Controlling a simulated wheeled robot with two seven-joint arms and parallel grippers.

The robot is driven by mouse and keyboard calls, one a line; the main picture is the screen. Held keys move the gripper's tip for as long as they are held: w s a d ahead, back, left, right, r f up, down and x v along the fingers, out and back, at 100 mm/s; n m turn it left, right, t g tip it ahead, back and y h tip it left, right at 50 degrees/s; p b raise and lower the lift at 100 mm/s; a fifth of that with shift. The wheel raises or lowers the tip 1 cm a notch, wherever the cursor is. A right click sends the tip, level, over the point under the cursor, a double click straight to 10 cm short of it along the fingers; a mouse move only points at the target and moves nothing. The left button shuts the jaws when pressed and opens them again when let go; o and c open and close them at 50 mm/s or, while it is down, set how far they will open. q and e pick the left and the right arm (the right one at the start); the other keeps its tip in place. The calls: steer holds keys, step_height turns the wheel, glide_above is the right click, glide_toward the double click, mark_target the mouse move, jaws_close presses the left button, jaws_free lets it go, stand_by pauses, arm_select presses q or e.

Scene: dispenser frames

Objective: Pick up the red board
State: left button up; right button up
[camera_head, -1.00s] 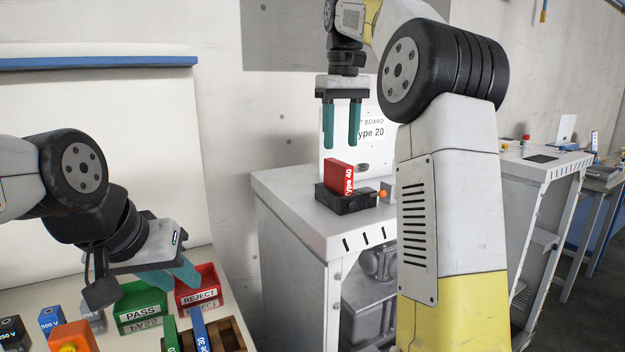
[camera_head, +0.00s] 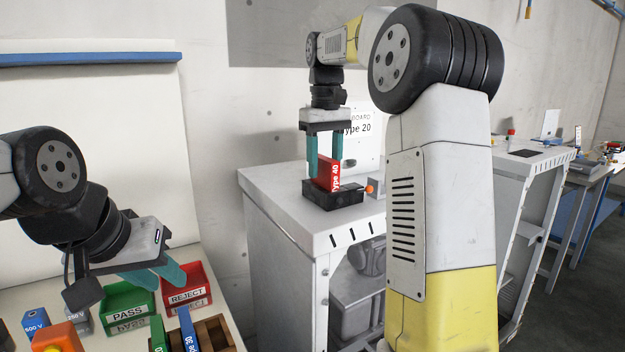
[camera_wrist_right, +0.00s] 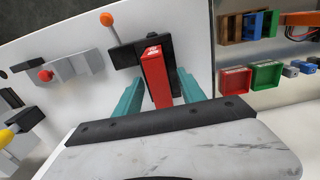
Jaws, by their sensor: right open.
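The red board (camera_head: 327,173), marked "Type 40", stands upright in a black holder (camera_head: 340,197) on the white stand in the head view. In the right wrist view the red board (camera_wrist_right: 155,75) lies between the teal fingers. My right gripper (camera_head: 324,164) points down with its open fingers on either side of the board, around its upper part. A gap shows beside the board in the wrist view. My left gripper (camera_head: 158,277) hovers over the left table near the bins; its two teal fingers appear apart, with nothing seen between them.
The white stand (camera_head: 275,205) has an orange knob (camera_head: 369,189) beside the holder and a sign (camera_head: 365,130) behind. On the left table are a green PASS bin (camera_head: 128,312), a red REJECT bin (camera_head: 187,295) and a wooden rack (camera_head: 217,335) with boards. My right arm hides part of the stand.

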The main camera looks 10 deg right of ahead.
jaws_close()
steer(key=shift+r, duration=0.1)
